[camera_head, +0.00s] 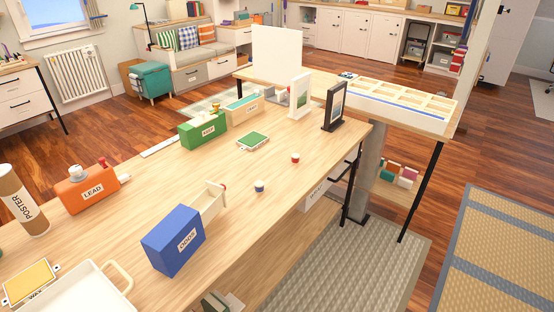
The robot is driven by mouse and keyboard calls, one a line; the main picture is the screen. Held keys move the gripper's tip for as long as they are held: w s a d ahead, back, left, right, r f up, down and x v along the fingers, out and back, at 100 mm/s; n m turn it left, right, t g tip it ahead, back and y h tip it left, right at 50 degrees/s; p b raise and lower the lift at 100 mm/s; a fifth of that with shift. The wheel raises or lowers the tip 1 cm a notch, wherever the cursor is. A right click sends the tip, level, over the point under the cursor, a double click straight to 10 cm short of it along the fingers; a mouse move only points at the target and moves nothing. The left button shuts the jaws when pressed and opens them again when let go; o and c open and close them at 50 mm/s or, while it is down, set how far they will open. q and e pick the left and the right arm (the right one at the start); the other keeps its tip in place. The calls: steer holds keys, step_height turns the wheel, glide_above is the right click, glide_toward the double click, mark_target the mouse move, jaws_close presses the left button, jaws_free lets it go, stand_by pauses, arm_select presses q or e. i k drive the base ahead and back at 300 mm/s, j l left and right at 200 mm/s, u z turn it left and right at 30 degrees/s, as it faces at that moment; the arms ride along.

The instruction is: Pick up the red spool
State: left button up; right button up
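A small spool with a red band and pale ends (295,158) stands upright on the wooden table (330,150), toward its right edge. It stands alone with bare wood around it. A similar spool with a blue band (260,186) stands to its lower left, apart from it. Neither of my grippers shows in the head view.
A green box (204,131), an orange box (85,192), a green pad (253,141) and dark and white frames (335,106) also stand about. The table's right edge is near the red spool.

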mark_target(295, 157)
steer(key=i+l+u, duration=0.25)
steer(key=u, duration=0.25)
steer(key=i+l+u, duration=0.15)
steer(key=l+u, duration=0.35)
steer(key=i+l+u, duration=0.1)
steer(key=l+u, duration=0.25)
steer(key=u, duration=0.15)
steer(key=l+u, duration=0.4)
steer(key=l, duration=2)
